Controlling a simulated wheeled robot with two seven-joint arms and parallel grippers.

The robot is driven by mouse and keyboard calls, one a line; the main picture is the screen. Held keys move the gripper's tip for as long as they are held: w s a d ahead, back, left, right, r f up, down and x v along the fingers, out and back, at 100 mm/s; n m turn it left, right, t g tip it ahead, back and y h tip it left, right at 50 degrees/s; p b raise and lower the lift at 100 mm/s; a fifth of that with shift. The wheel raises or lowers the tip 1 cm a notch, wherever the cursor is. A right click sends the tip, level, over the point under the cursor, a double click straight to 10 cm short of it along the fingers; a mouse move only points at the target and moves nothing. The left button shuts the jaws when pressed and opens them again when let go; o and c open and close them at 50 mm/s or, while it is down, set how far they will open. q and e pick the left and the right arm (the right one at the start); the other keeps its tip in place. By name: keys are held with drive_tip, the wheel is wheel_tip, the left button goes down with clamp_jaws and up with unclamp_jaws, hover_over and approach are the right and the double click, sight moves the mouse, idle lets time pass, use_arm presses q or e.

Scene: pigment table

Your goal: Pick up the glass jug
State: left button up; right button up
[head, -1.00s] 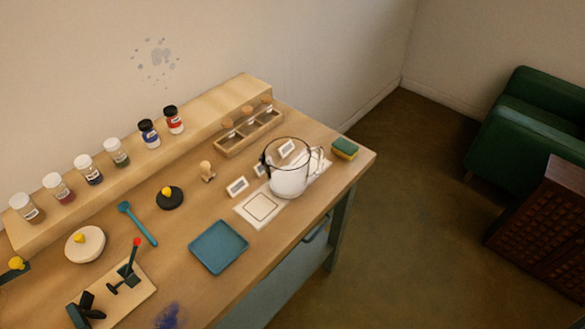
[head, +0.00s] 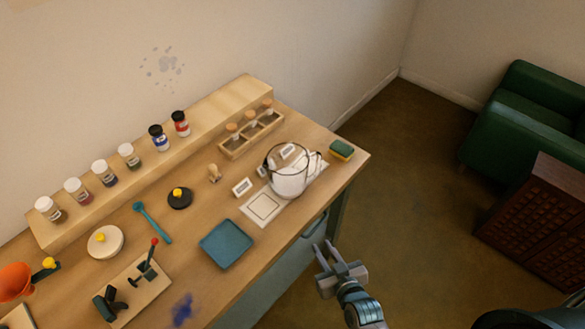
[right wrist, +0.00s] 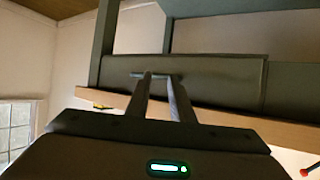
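The glass jug (head: 289,182) stands upright at the right part of the table, clear with a dark rim and white in its lower part. Its handle (head: 318,163) points to the right in the head view. My right gripper (head: 328,256) is open and empty, in front of the table's front edge and apart from the jug. In the right wrist view its two fingers (right wrist: 160,76) stand apart with nothing between them. The jug cannot be made out in that view. My left gripper is not in view.
A sponge (head: 341,149) lies right of the jug, a white card (head: 242,187) and a printed sheet (head: 264,207) left of it. A wooden rack (head: 238,150) is behind, a blue tray (head: 225,244) in front-left. The table's front panel (right wrist: 215,85) faces the right wrist camera.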

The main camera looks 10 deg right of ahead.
drive_tip(key=w+d+r+m+t+h, duration=0.1)
drive_tip(key=w+r+t, duration=0.1)
drive_tip(key=r, duration=0.4)
drive_tip(key=w+d+r+t+h+p, duration=0.1)
drive_tip(key=w+r+t, duration=0.1)
drive_tip(key=r, duration=0.5)
drive_tip(key=shift+d+r+m+t, duration=0.2)
drive_tip(key=shift+m+t, duration=0.2)
drive_tip(key=shift+t, duration=0.3)
drive_tip(key=b, duration=0.3)
approach(319, 166)
drive_tip(key=w, duration=0.5)
drive_tip(key=shift+d+f, duration=0.1)
drive_tip(key=shift+w, duration=0.3)
drive_tip(key=shift+b, duration=0.3)
drive_tip(key=w+b, duration=0.2)
drive_tip(key=w, duration=0.3)
drive_tip(key=shift+w, duration=0.1)
